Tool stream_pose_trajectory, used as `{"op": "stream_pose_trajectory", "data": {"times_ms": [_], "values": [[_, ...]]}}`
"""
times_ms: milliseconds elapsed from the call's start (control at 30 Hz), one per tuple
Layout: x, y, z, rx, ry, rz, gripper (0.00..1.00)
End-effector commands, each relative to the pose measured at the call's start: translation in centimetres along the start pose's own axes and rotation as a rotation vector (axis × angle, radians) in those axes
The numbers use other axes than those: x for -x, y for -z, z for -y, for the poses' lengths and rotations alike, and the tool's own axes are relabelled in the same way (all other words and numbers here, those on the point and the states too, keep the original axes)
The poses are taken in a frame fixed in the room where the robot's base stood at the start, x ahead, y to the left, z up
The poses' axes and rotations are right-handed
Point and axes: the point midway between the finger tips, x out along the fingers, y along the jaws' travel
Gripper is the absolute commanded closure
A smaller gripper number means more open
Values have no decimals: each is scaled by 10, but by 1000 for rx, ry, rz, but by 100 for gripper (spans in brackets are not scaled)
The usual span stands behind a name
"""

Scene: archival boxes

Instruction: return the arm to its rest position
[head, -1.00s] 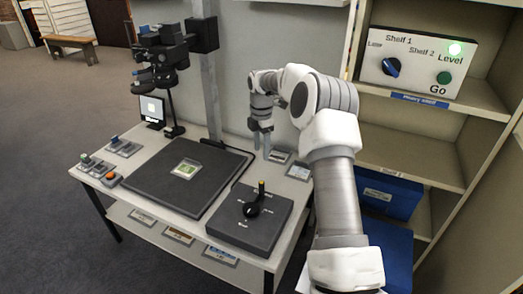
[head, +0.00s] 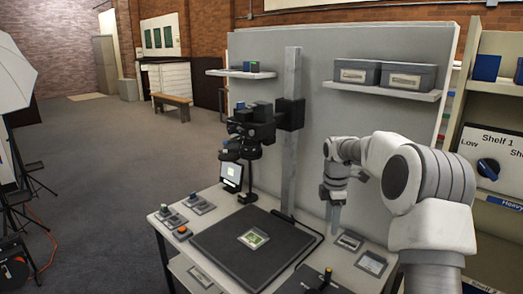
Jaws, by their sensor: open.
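My arm reaches in from the lower right in the head view and bends over at the elbow. My gripper (head: 335,203) hangs fingers down at the far end, over or behind the back right part of the copy table (head: 213,222). It looks empty, with open jaws. The fingers are small in the picture, and their exact height above the table is hard to tell.
A dark mat (head: 220,245) with a small green picture (head: 253,239) lies on the table. A camera (head: 250,130) hangs on a grey column (head: 291,140). Grey boxes (head: 407,77) sit on a wall shelf behind. A shelf unit (head: 497,222) stands right.

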Motion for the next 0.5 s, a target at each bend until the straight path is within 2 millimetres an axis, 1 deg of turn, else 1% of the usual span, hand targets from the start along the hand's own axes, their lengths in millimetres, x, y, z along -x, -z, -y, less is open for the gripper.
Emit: {"op": "stream_pose_trajectory", "data": {"times_ms": [33, 100, 267, 400, 500], "values": [[24, 6, 7, -37, -16, 12, 42], [45, 12, 18, -96, -33, 23, 42], [92, 25, 45, -237, -76, 40, 42], [129, 34, 73, -365, -116, 45, 42], [152, 40, 95, -461, -145, 43, 42]]}}
